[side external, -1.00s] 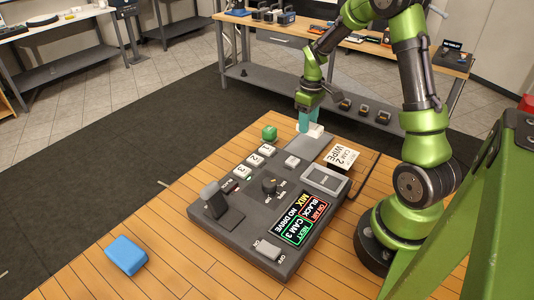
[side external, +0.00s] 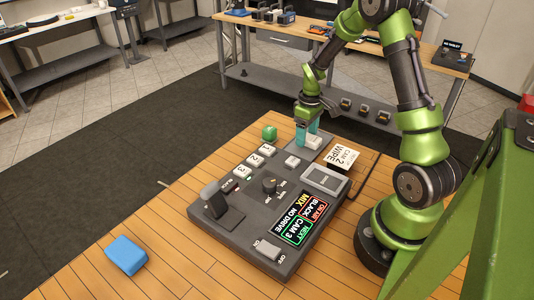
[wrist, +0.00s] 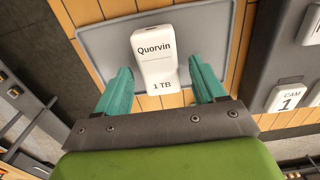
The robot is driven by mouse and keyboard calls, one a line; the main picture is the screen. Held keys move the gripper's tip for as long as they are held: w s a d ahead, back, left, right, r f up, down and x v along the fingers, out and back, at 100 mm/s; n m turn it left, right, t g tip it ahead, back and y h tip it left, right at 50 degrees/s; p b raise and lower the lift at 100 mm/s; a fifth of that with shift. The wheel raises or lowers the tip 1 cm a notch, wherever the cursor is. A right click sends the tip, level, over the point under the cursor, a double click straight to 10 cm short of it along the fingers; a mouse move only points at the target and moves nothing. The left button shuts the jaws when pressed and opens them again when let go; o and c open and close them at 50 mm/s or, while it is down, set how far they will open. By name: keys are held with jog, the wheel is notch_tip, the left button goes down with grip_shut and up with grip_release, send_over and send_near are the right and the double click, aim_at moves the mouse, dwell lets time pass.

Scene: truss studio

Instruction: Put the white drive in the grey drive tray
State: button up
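The white drive (wrist: 155,58), marked "Quorvin" and "1 TB", shows in the wrist view between my fingers, over the grey drive tray (wrist: 100,45). In the side view the drive (side external: 308,141) appears low at the tray (side external: 290,145), at the far end of the console. I cannot tell for sure whether it rests fully on the tray floor. My gripper (wrist: 160,80) is open. Its teal fingers stand apart on either side of the drive, with gaps visible in the wrist view. In the side view my gripper (side external: 307,133) is just above the tray.
The console (side external: 235,215) with buttons, a knob, a lever and a lit screen (side external: 299,217) lies nearer the camera. A blue block (side external: 126,255) lies on the wooden floor.

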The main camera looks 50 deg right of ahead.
notch_tip(320, 180, up, 12)
jog(key=s+a+r+m+t, duration=0.1)
jog(key=s+a+r+t, duration=0.15)
jog(key=a+r, duration=0.75)
jog(key=s+a+m+t+y, duration=0.1)
jog(key=s+a+t, duration=0.1)
jog(key=s+a, duration=0.2)
jog(key=s+a+r+m+t+y, duration=0.1)
jog(key=s+a, duration=0.3)
jog(key=a, duration=0.6)
jog(key=shift+s+a+m+t, duration=0.15)
jog(key=shift+m+t, duration=0.35)
jog(key=shift+t, duration=0.35)
